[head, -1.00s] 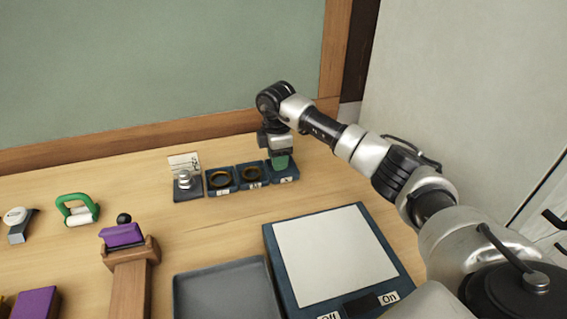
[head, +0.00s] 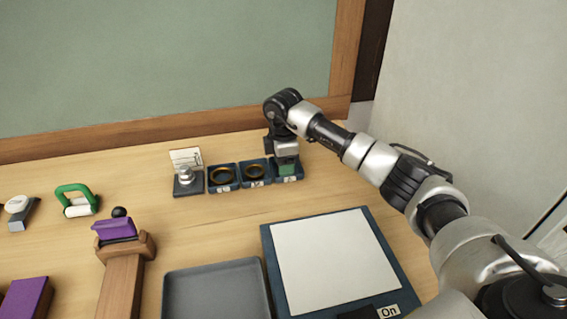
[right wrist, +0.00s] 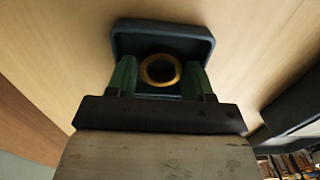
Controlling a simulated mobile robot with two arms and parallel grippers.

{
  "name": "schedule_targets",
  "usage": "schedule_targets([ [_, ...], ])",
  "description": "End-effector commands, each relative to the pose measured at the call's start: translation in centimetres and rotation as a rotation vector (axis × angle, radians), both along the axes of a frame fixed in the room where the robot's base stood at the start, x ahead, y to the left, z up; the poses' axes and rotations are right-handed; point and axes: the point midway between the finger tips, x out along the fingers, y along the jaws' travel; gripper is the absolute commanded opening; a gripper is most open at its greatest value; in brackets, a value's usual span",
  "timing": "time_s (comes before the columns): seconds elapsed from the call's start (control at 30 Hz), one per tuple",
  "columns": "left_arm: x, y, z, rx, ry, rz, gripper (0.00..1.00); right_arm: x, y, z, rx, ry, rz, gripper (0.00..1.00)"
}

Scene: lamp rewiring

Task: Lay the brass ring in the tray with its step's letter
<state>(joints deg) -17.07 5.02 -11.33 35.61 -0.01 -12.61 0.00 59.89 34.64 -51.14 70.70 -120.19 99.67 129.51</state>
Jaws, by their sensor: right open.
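The brass ring (right wrist: 145,70) lies in a dark blue tray (right wrist: 162,28) in the right wrist view, between the green pads of my right gripper (right wrist: 160,76). The jaws stand apart, with a gap visible on each side of the ring. In the head view my right gripper (head: 287,168) points down into the rightmost small tray (head: 300,172) of a row of three, and hides this ring there. The tray's letter tag (head: 290,179) is too small to read surely now. My left gripper is not in view.
The middle tray (head: 266,180) and left tray (head: 212,188) each hold a dark brass ring. A card stand (head: 187,160) is left of them. In front are a white-topped board (head: 330,262) and an empty grey tray (head: 215,292). Bare table lies between.

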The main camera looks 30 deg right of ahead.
Motion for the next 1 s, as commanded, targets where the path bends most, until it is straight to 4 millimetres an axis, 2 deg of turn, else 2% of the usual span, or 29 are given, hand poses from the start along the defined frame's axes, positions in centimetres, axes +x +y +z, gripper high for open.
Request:
schedule_targets([
  [0.23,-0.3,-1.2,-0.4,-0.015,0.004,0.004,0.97,0.1,0.0,3.9,0.0,-0.006,0.0,0.52],
  [0.4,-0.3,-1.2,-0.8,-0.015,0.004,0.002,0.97,0.1,0.0,7.7,0.001,-0.007,0.0,0.52],
  [0.6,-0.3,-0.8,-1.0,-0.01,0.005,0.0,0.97,0.1,0.0,10.9,0.001,-0.003,0.0,0.52],
  [0.73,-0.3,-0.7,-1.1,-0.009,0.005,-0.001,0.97,0.1,0.0,12.0,0.001,-0.001,0.0,0.52],
  [1.0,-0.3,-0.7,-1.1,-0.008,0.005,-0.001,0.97,0.0,0.0,12.3,0.001,0.0,0.0,0.52],
])
